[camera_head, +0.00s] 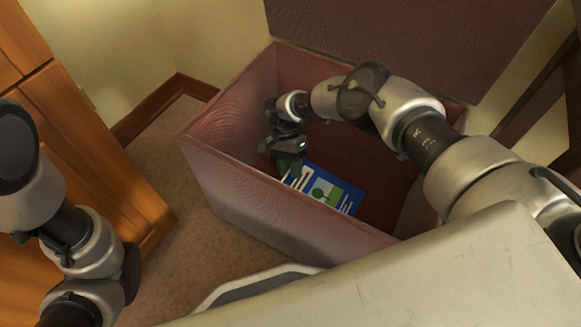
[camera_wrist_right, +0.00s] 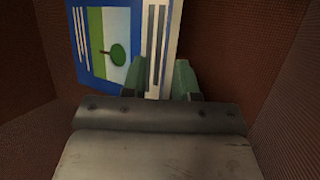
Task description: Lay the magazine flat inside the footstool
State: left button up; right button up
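The footstool (camera_head: 228,188) is a reddish, fabric-sided box that stands open. The magazine (camera_head: 325,189), blue with a green and white picture, is inside it; it also shows in the right wrist view (camera_wrist_right: 110,45). My right gripper (camera_head: 290,167) reaches down into the box at the magazine's left end. In the right wrist view its two greenish fingers (camera_wrist_right: 161,78) stand on either side of the magazine's pale, striped edge, with the magazine filling the gap. I cannot tell whether the magazine touches the bottom. My left arm is at the left edge, its gripper out of view.
The footstool's raised lid (camera_head: 400,35) stands behind the box. A wooden cabinet (camera_head: 85,140) is at the left. Carpet (camera_head: 185,235) is clear between cabinet and footstool. Dark furniture bars (camera_head: 535,100) stand at the right.

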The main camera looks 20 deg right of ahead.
jog(key=shift+o, duration=0.8)
jog(key=p+v, duration=0.1)
jog(key=v, duration=0.6)
jog(key=shift+r, duration=0.15)
jog(key=shift+w, duration=0.15)
